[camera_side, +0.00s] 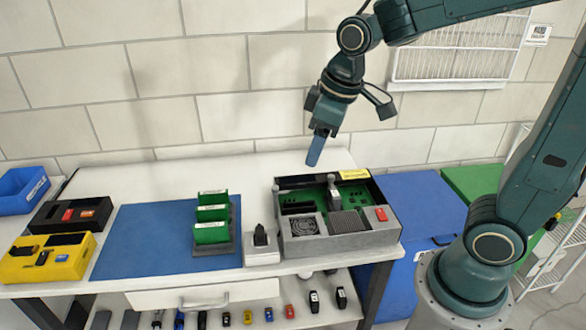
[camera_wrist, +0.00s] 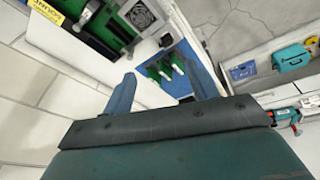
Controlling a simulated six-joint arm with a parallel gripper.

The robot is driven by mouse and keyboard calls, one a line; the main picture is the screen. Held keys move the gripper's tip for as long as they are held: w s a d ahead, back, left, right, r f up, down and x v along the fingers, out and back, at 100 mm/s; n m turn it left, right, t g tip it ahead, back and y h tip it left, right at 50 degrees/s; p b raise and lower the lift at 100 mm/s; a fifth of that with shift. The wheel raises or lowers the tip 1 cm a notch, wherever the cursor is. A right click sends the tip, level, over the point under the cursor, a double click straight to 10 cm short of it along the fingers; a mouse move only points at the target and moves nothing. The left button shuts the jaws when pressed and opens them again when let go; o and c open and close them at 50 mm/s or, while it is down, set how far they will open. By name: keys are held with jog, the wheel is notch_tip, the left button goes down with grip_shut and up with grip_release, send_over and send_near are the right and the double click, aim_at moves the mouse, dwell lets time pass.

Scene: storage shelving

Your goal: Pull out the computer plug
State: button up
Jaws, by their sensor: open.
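A black plug (camera_side: 261,238) stands upright in a small white socket block (camera_side: 262,257) at the front of the table. The block sits just left of a grey open computer case (camera_side: 340,240). In the wrist view the plug (camera_wrist: 166,41) shows beyond the fingers, on its pale block. My gripper (camera_side: 314,158) hangs above and behind the computer case, well clear of the plug. In the wrist view my gripper (camera_wrist: 157,62) has its two blue fingers spread apart with nothing held between them.
Green cards (camera_side: 212,218) stand in a dark rack on a blue mat (camera_side: 145,240), left of the plug. A grey upright piece (camera_side: 333,190) rises inside the case. Yellow (camera_side: 50,258) and black (camera_side: 70,216) boxes sit at left. The air around my gripper is free.

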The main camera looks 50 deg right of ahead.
jog(key=w+a+f+n+g, duration=0.2)
jog(key=w+f+n, duration=0.1)
jog(key=w+f, duration=0.55)
jog(key=n+g, duration=0.1)
jog(key=n, duration=0.1)
send_over(260, 230)
notch_tip(260, 230, down, 11)
jog(key=shift+s+r, duration=0.1)
jog(key=shift+r, duration=0.05)
jog(key=shift+f, duration=0.6)
jog(key=shift+f, duration=0.1)
jog(key=shift+f, duration=4.4)
grip_shut()
jog(key=shift+r, duration=0.1)
